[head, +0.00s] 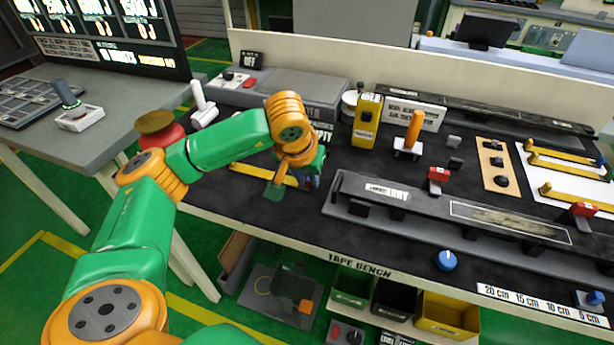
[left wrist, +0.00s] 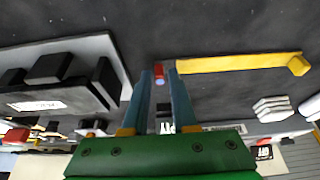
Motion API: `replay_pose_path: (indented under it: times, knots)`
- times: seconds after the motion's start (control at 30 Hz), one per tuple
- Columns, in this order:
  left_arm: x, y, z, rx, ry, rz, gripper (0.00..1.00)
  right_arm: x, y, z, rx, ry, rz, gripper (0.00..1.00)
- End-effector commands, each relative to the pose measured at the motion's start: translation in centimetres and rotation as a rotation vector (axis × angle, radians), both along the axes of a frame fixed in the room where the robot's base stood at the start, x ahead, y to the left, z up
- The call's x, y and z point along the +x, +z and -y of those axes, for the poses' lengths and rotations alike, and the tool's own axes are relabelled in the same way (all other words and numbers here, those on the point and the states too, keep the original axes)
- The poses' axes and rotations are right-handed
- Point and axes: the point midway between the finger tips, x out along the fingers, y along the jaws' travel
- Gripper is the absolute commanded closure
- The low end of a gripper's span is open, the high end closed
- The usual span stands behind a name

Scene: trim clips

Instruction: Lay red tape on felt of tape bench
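My left gripper (head: 310,185) is low over the dark top of the tape bench (head: 265,210), near the right end of a yellow strip (head: 248,172). In the left wrist view its two blue fingers (left wrist: 160,72) stand a little apart. A small red piece (left wrist: 158,69), probably the red tape, shows between the fingertips, with a pale round spot at its lower end. I cannot tell whether the fingers touch it. The gripper hides it in the head view. I cannot make out a separate felt patch. My right gripper is not in view.
The yellow strip also shows in the left wrist view (left wrist: 235,63). A yellow box (head: 366,120) and a grey case (head: 290,97) stand behind. Dark bench top is clear in front of the gripper.

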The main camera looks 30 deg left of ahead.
Motion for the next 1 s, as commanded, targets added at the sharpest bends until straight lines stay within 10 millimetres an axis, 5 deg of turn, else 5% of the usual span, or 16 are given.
replay_pose_path:
  times: [0.37, 0.7, 1.0]
  knots:
    - [-0.1, 0.2, 0.0, -0.001, 0.000, 0.001, 0.52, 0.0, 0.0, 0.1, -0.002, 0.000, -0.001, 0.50]
    - [-2.3, 6.0, 0.7, -0.001, -0.001, 0.004, 0.52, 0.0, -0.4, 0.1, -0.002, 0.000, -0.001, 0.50]
    - [-2.7, 6.5, 0.7, 0.000, -0.001, 0.000, 0.52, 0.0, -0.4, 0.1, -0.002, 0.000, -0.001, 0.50]
